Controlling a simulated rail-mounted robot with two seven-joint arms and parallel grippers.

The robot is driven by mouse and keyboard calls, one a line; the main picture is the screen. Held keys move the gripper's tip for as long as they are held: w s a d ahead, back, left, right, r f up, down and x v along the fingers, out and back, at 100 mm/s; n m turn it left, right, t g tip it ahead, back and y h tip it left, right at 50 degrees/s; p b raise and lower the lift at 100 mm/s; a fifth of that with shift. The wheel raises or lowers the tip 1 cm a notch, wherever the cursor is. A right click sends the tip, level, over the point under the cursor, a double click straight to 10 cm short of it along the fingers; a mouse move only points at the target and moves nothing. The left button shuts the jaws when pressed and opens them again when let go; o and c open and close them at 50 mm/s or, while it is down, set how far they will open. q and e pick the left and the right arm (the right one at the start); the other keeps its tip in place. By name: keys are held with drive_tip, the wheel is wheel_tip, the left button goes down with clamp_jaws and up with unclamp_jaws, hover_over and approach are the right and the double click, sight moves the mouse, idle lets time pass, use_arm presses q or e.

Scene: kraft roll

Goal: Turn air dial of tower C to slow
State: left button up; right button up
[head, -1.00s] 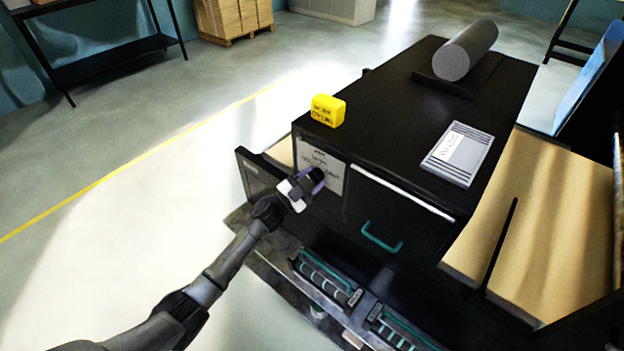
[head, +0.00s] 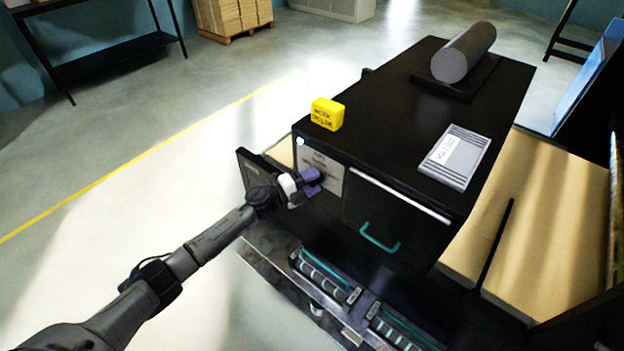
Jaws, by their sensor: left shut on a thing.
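A grey label plate (head: 327,165) with small dark print sits on the front left of the black machine (head: 390,120). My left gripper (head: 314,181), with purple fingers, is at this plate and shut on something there. The held thing is hidden behind the fingers; by its place it is the air dial. The print is too small to read for the tower letter or the slow mark. My right gripper is out of view.
A yellow block (head: 327,114) and a grey labelled card (head: 455,156) lie on the machine's top, with a grey roll (head: 463,52) behind. A teal handle (head: 380,238) is right of the plate. Rollers (head: 322,278) lie below.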

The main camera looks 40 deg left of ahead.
use_arm(q)
drive_tip(key=shift+m, duration=0.6)
drive_tip(key=o, duration=0.9)
drive_tip(key=v, duration=0.4)
drive_tip(key=b+v, duration=0.1)
drive_tip(key=v, duration=0.8)
drive_tip(key=shift+s+a+r, duration=0.2)
drive_tip(key=shift+s+r, duration=0.05)
drive_tip(key=shift+s, duration=0.1)
